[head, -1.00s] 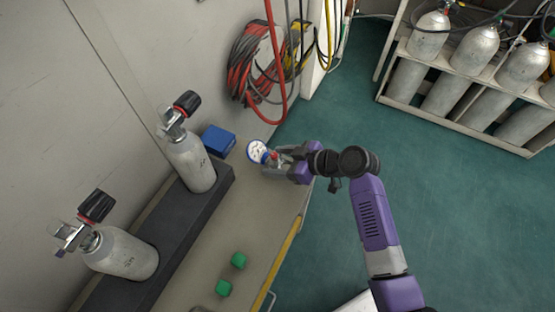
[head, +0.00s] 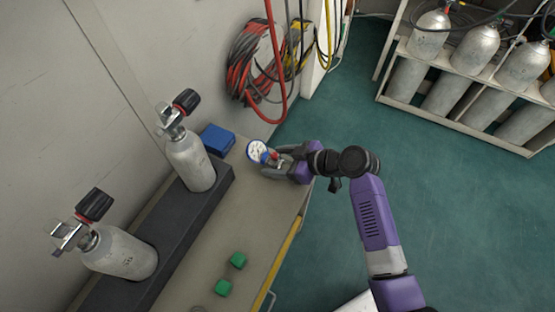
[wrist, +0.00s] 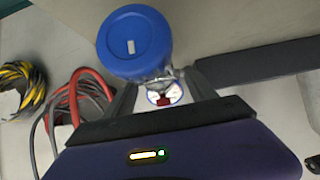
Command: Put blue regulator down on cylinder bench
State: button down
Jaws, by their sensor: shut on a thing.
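The blue regulator shows in the head view as a white-faced gauge with a blue rim (head: 257,151) and a small red part beside it. In the wrist view its round blue body (wrist: 134,42) sits just beyond the fingers. My gripper (head: 277,160) is shut on the regulator, over the far end of the cylinder bench (head: 237,207). I cannot tell whether the regulator touches the bench top. The fingers hide part of it.
Two grey cylinders (head: 190,162) (head: 122,254) stand in a dark rack (head: 187,229) along the wall. A blue box (head: 217,139) lies near the regulator. Two green blocks (head: 238,260) (head: 223,287) lie nearer. Coiled hoses (head: 262,62) hang beyond. The bench middle is clear.

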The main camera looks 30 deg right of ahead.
jog(key=shift+f+b, duration=0.95)
jog(key=shift+f, duration=0.05)
dwell(1.0)
jog(key=shift+c, duration=1)
grip_release()
jog(key=shift+f, duration=0.1)
jog(key=shift+p+v, duration=0.3)
jog(key=shift+v, duration=3.7)
